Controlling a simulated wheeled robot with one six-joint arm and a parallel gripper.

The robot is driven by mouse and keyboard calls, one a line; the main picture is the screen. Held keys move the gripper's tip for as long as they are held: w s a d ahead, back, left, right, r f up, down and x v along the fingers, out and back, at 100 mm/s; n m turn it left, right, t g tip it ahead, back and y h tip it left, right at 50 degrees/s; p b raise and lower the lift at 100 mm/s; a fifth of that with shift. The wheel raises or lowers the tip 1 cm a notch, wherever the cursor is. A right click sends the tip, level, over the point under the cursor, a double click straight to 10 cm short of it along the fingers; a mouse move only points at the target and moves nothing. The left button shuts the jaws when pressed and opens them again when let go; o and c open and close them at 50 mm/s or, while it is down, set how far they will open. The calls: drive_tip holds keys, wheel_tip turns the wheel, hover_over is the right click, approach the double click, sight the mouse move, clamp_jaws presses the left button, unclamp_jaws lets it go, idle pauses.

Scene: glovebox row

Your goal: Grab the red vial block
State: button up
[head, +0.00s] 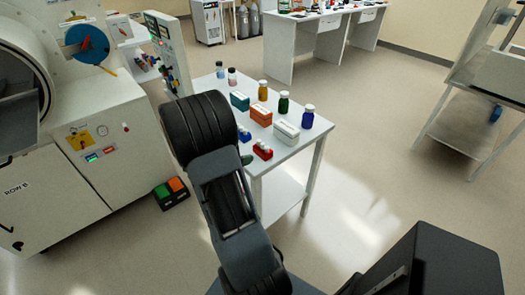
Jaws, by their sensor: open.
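The red vial block (263,150) sits near the front edge of the small white table (290,155) in the head view. It is small and has a pale patch on top. A blue block (244,134) lies behind it to the left, partly covered by my arm. A dark green piece just left of the red block is also mostly covered by my arm. My arm rises in front of the table's left side. My gripper's fingers do not show in this view.
Teal (239,101), orange (261,115) and white (287,132) boxes and several bottles stand behind the red block. The glovebox cabinet (70,160) is at left, with a green-orange pedal box (171,193) on the floor. Floor right of the table is clear.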

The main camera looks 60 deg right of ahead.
sight(261, 147)
drive_tip(key=shift+n+h, duration=0.3)
drive_tip(key=x, duration=0.9)
drive_tip(key=shift+w+f, duration=0.1)
drive_tip(key=shift+w, duration=0.05)
drive_tip(key=shift+p+x, duration=0.7)
drive_tip(key=shift+x, duration=2.05)
drive_tip(key=shift+w, duration=0.1)
drive_tip(key=c, duration=0.9)
